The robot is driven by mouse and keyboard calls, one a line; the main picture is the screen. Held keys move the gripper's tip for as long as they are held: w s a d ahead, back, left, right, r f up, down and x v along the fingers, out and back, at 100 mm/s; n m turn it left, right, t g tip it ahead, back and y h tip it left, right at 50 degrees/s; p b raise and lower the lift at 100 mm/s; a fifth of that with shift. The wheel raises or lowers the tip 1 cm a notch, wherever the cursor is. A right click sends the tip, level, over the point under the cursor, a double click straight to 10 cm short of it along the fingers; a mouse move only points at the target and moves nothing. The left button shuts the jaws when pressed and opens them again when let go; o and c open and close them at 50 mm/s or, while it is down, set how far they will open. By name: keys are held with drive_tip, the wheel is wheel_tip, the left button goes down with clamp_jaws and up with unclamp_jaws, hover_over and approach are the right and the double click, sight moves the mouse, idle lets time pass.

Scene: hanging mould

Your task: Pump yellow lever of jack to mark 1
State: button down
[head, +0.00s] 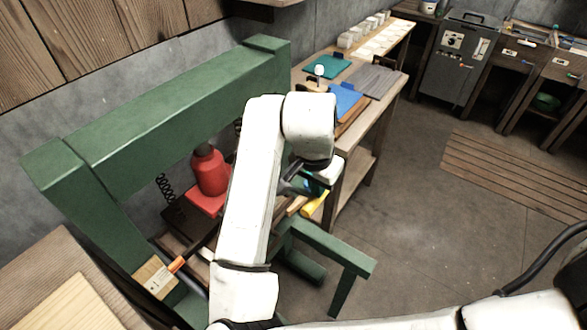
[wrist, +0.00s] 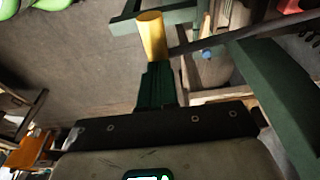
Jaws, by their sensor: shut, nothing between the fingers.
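The red jack (head: 210,170) stands on a red block inside the green press frame (head: 165,105). The yellow lever grip (head: 314,204) shows just below my gripper (head: 300,186) in the head view; my arm hides the middle of the lever. In the wrist view the yellow grip (wrist: 152,36) is at the top centre, with a dark bar running right from it. My gripper's dark green fingers (wrist: 155,72) are shut and empty, their tips at the grip's lower end in the picture. I cannot tell whether they touch it. A pale card (head: 155,277) with an orange pointer (head: 177,264) is at lower left; its marks are unreadable.
A green frame leg (head: 345,262) stands right of the jack. A wooden bench (head: 355,125) with a blue sheet and grey sheets is behind my gripper. A wooden table (head: 50,290) is at lower left. Open floor (head: 420,220) lies to the right.

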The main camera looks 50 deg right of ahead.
sight(316, 201)
drive_tip(key=shift+r+p, duration=0.3)
drive_tip(key=shift+r, duration=0.6)
drive_tip(key=shift+f, duration=0.1)
wheel_tip(316, 201, down, 7)
drive_tip(key=b, duration=0.6)
wheel_tip(316, 201, up, 7)
drive_tip(key=p, duration=0.5)
drive_tip(key=shift+p, duration=0.35)
wheel_tip(316, 201, up, 6)
drive_tip(key=p, duration=0.5)
